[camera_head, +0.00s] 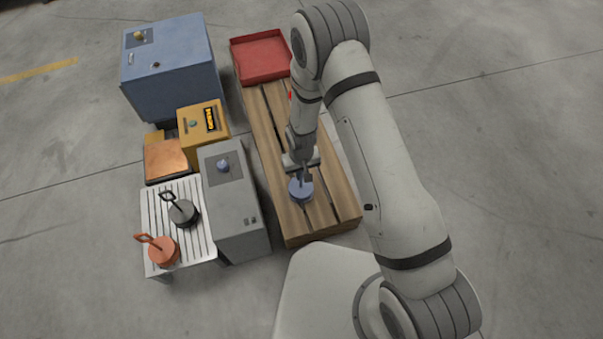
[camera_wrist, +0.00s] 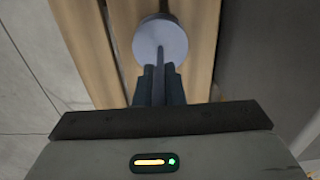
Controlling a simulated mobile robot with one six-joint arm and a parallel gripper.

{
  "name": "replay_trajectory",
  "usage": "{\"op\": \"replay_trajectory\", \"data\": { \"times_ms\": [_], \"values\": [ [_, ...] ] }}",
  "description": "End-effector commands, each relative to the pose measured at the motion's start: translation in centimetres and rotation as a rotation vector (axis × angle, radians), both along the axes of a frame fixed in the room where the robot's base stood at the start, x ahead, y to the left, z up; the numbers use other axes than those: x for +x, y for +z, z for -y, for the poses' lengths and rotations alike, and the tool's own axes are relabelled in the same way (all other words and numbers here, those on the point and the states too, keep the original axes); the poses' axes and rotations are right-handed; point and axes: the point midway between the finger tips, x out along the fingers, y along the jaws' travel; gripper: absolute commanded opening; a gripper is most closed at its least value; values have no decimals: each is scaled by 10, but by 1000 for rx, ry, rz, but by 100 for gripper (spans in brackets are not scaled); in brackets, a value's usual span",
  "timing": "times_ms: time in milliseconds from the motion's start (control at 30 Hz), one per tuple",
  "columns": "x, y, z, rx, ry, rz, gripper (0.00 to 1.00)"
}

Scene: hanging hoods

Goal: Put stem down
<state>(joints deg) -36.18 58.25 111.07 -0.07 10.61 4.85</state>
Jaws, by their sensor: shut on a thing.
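A blue-grey round piece (camera_head: 300,189) with a thin upright stem is over the front part of the wooden slatted pallet (camera_head: 291,226). My gripper (camera_head: 304,172) is just above its disc. In the wrist view my gripper (camera_wrist: 160,82) is shut on the stem, and the pale blue disc (camera_wrist: 160,36) shows beyond the fingertips against the wooden slats (camera_wrist: 200,70). I cannot tell whether the disc touches the wood. The part of the stem between the fingers is partly hidden.
A red tray (camera_head: 262,76) stands at the pallet's far end. Left of the pallet are a grey cabinet (camera_head: 240,222), a yellow box (camera_head: 196,150) and a blue cabinet (camera_head: 185,75). An orange (camera_head: 164,251) and a dark handled piece (camera_head: 183,213) sit on a white slatted rack (camera_head: 205,241).

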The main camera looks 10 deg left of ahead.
Motion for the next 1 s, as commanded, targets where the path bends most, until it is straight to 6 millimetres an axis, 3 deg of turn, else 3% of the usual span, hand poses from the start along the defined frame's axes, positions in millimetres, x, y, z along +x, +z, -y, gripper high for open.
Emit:
{"op": "replay_trajectory", "data": {
  "times_ms": [200, 233, 500, 767, 867, 1000],
  "values": [
    [0, -3, 0, 0, 1, 0, 0],
    [0, -3, 0, -1, 1, -1, 11],
    [0, -2, 0, -1, 1, -1, 31],
    [0, 1, -1, -1, 1, -1, 31],
    [0, 12, -1, 0, 2, 0, 31],
    [0, 40, -1, 1, 2, 2, 31]
  ]
}}
